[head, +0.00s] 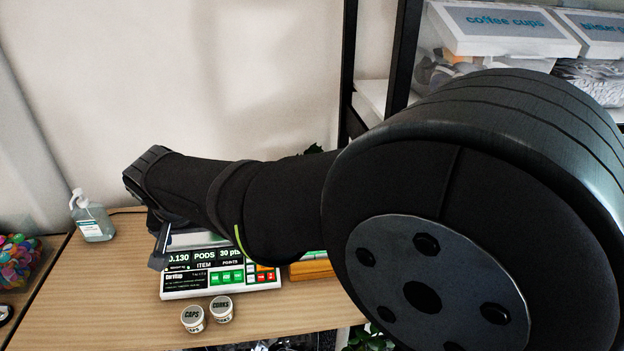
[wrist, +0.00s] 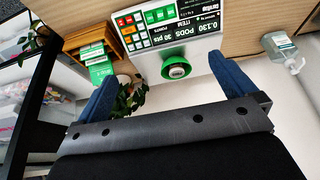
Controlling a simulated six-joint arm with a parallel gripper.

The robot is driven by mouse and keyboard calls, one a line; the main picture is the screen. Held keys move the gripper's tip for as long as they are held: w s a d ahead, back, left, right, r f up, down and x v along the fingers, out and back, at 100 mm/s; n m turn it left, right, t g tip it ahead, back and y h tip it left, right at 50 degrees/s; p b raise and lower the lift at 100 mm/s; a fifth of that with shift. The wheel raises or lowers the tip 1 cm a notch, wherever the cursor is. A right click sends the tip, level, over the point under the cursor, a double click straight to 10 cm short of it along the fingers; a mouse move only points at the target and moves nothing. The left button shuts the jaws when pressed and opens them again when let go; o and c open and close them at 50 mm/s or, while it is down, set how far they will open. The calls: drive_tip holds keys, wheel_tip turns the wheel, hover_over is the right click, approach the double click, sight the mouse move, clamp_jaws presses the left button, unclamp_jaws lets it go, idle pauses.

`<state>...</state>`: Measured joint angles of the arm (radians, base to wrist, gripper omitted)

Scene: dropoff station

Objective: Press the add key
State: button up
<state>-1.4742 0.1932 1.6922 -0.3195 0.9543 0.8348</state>
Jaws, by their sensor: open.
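The white scale station (head: 180,294) stands on the wooden table, partly hidden by my arm in the head view. Its dark display reads 0.130, PODS, 30 pts. Its keypad (wrist: 132,30) has green, orange, red and pale keys; the key labels are too small to tell which is the add key. A round green-rimmed thing with a dark middle (wrist: 176,68) shows at the station in the wrist view. My gripper (wrist: 167,92) is open, its two blue fingers wide apart with nothing held. It hangs above the station, apart from the keys.
A pump bottle (head: 92,218) is at left. A wooden holder with green boxes (wrist: 92,52) and a plant (wrist: 128,98) are beside the station. Shelving stands at right.

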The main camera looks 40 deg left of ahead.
drive_tip(key=shift+c, duration=0.4)
clamp_jaws()
idle(1.3)
